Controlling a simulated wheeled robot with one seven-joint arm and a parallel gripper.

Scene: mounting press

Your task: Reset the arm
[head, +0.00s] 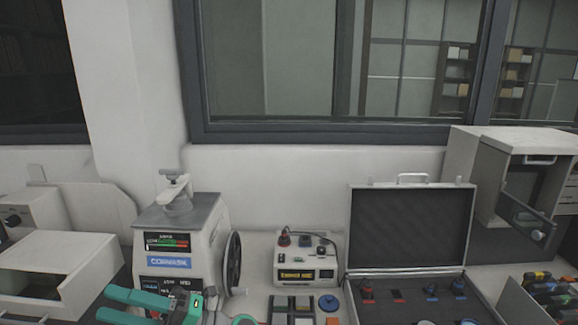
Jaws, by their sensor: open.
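My gripper (108,303) shows at the lower left of the head view, with teal fingers pointing left. The two fingers are apart, one above the other, and nothing shows between them. The gripper is in front of the lower part of the mounting press (190,225), a pale machine with a grey top, a small display, a blue label and a black handwheel (233,263) on its right side. The rest of my arm is mostly cut off by the bottom edge.
An open case (410,226) with dark foam stands right of centre. A small control box (306,258) is between it and the press. Pale cabinets (55,262) stand at left; another cabinet (515,137) with an open door is at right. Windows are behind.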

